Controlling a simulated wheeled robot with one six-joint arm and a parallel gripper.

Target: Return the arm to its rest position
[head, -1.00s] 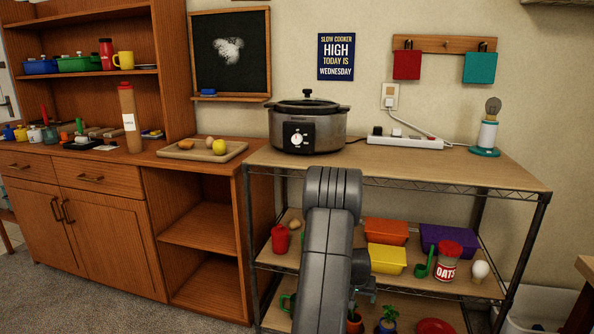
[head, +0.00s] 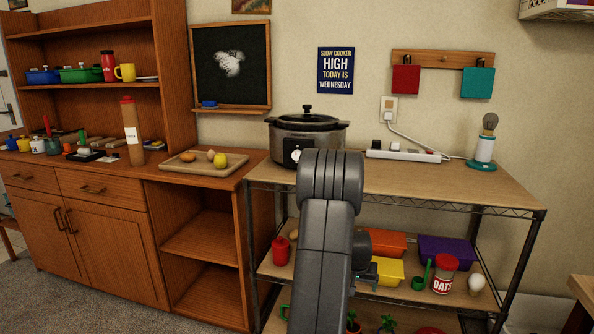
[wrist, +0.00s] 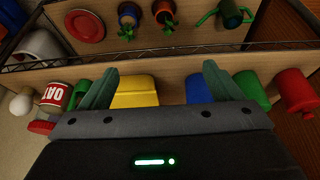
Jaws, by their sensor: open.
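My arm (head: 325,240) rises in the middle of the head view, in front of the wire-frame shelf unit (head: 430,182). Its rounded elbow covers the lower front of the slow cooker (head: 325,128). My gripper (wrist: 160,85) shows in the wrist view with its two green fingers wide apart and nothing between them. Beyond the fingers are the middle shelf and a yellow bin (wrist: 136,91), apart from them. In the head view the gripper is mostly hidden behind the arm.
The middle shelf holds an orange bin (head: 388,242), a purple bin (head: 447,249), an oats jar (head: 443,274), a white egg-shaped thing (head: 477,284) and a red bottle (head: 281,250). A power strip (head: 403,155) and lamp (head: 485,145) stand on top. A wooden cabinet (head: 110,225) is at left.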

